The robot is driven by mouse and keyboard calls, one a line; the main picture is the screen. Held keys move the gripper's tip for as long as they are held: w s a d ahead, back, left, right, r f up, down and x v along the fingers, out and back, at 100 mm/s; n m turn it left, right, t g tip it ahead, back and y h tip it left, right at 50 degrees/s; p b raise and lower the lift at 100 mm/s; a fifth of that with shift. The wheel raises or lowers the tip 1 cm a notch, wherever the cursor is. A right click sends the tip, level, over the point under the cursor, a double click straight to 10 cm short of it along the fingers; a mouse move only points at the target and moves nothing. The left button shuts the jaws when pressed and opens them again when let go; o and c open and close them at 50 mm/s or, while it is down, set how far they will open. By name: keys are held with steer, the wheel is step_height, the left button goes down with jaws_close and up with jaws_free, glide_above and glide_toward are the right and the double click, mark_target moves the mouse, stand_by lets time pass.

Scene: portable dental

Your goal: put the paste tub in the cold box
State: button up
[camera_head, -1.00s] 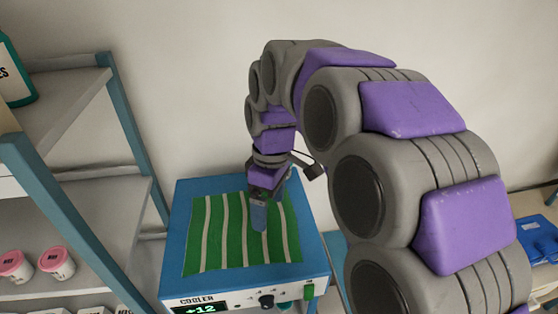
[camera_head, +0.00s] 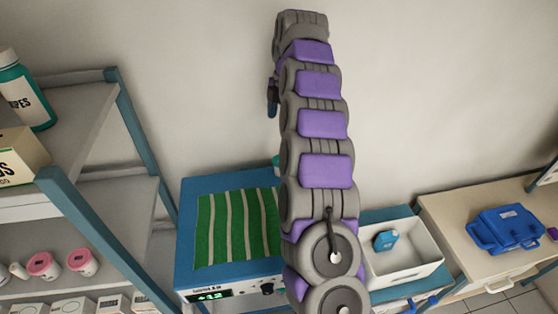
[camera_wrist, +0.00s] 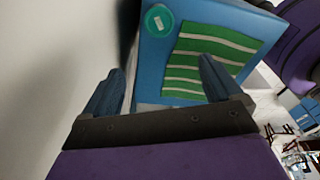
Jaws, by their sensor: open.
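A round tub with a teal lid and a pale label (camera_wrist: 159,20) stands on a corner of the blue cooler's top, beside the green striped mat, in the wrist view. In the head view only a bit of teal (camera_head: 276,160) shows beside my arm. The blue cooler (camera_head: 190,235) has a lit display on its front; it also shows in the wrist view (camera_wrist: 160,60). My gripper (camera_wrist: 163,88) is open and empty, raised above the cooler and apart from the tub. In the head view its dark blue fingers (camera_head: 272,97) show at the arm's left edge.
An open white box (camera_head: 405,272) with a blue item (camera_head: 385,240) inside stands right of my arm. A blue case (camera_head: 505,230) lies on a cabinet further right. Shelves at left hold pink-lidded tubs (camera_head: 43,264), small boxes and a wipes bottle (camera_head: 20,92). The striped mat (camera_head: 232,225) is bare where visible.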

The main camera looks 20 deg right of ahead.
glide_above(278, 160)
steer(key=f, duration=1.1)
steer(key=shift+d+f+p, duration=0.15)
steer(key=shift+d+p, duration=0.15)
steer(key=shift+p, duration=0.05)
steer(key=shift+d+f, duration=0.25)
steer(key=shift+f, duration=0.7)
step_height(278, 160, down, 4)
steer(key=shift+f+p, duration=0.2)
steer(key=shift+p, duration=0.5)
steer(key=shift+c, duration=0.2)
steer(key=c, duration=1.2)
